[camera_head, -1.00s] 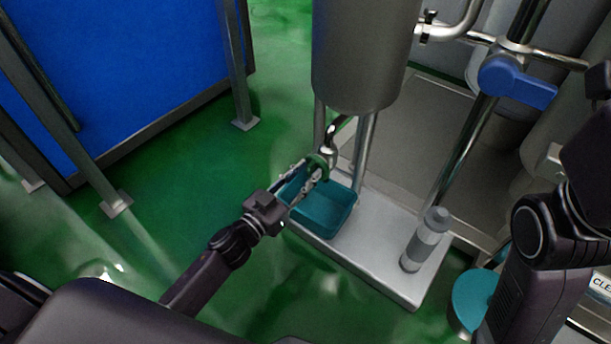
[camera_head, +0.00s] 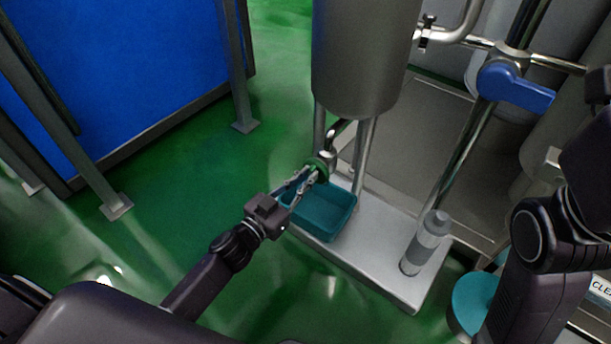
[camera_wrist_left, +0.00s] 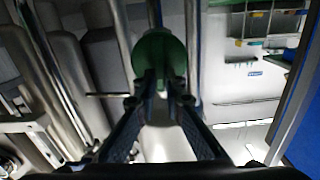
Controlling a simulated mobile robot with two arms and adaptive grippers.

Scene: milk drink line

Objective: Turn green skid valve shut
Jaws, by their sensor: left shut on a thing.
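The green skid valve (camera_head: 320,163) sits on a short pipe under the grey steel tank (camera_head: 362,55), just above a teal bin. My left gripper (camera_head: 312,176) reaches it from the lower left and is shut on its green handle. In the left wrist view the round green handle (camera_wrist_left: 160,52) lies at the tips of my left gripper (camera_wrist_left: 161,82), whose fingers partly hide it. Of my right arm, only dark links show at the right edge of the head view; its gripper jaws cannot be made out.
The teal bin (camera_head: 338,222) stands on the pale skid plate (camera_head: 382,272), with a grey bottle (camera_head: 426,243) to its right. A blue-handled valve (camera_head: 515,84) is on the pipes at upper right. A teal round lid (camera_head: 474,300) is lower right.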

